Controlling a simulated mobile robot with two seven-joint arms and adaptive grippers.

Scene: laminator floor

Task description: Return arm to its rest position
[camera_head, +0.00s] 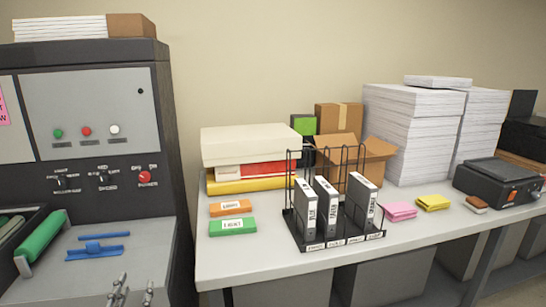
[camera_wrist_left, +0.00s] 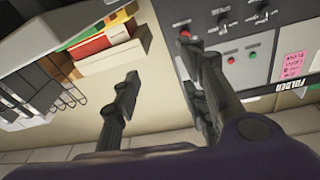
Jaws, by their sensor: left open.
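My left gripper (camera_head: 134,289) shows at the bottom edge of the head view, in front of the laminator machine and left of the table. Only its fingertips show there; the rest of the arm is out of frame. In the left wrist view the gripper (camera_wrist_left: 160,64) has its two dark fingers spread apart with nothing between them. The machine's control panel (camera_wrist_left: 248,45) lies behind the right finger in that view, and plain wall shows between the fingers. My right gripper is in neither view.
The dark laminator machine (camera_head: 100,130) stands at left, with a green roller (camera_head: 41,242) and blue pieces (camera_head: 95,252). The table (camera_head: 262,262) holds a wire rack (camera_head: 312,243) with three binders, orange and green packs, boxes and paper stacks (camera_head: 412,130). The table's front-left top is clear.

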